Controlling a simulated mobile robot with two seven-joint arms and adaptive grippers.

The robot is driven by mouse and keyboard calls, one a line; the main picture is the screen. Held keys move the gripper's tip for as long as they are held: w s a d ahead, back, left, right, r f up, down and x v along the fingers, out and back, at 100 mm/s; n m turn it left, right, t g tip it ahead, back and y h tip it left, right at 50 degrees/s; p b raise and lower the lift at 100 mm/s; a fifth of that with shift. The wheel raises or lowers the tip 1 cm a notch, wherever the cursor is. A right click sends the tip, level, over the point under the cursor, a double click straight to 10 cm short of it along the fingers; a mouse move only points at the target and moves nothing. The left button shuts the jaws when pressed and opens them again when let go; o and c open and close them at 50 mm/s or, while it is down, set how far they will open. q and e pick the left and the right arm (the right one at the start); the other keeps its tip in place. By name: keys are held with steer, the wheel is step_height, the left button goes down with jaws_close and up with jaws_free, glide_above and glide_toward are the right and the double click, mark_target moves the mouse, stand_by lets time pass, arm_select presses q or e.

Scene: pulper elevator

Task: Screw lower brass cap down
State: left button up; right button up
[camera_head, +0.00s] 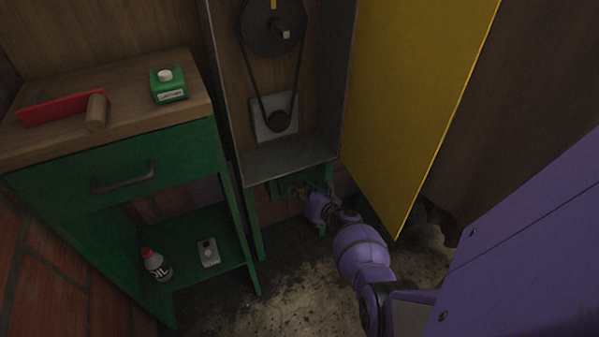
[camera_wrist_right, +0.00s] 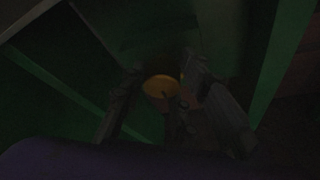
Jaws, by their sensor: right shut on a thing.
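The lower brass cap shows in the right wrist view as a dim round orange-brass disc (camera_wrist_right: 160,86) between dark fingers. In the head view only a small brass-coloured bit (camera_head: 296,189) shows under the cabinet, beside my gripper. My right gripper (camera_head: 305,190) reaches in under the cabinet's bottom edge; in the wrist view its fingers (camera_wrist_right: 165,98) stand on both sides of the cap, shut on it. The wrist view is very dark, so the finger contact and the cap's thread are hidden. My left gripper is not in view.
The cabinet (camera_head: 290,158) with belt and pulleys stands above my gripper; its yellow door (camera_head: 415,95) hangs open to the right. Green frame legs (camera_head: 254,215) stand close by.

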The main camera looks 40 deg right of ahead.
steer(key=shift+s+a+f+m, duration=0.15)
steer(key=shift+a+f+m, duration=0.15)
steer(key=shift+m, duration=0.2)
steer(key=shift+y, duration=0.3)
steer(key=o, duration=0.9)
steer(key=shift+o, duration=0.8)
steer(key=v, duration=0.7)
steer(key=shift+s+r, duration=0.15)
steer(key=shift+s, duration=0.05)
steer(key=shift+d, duration=0.1)
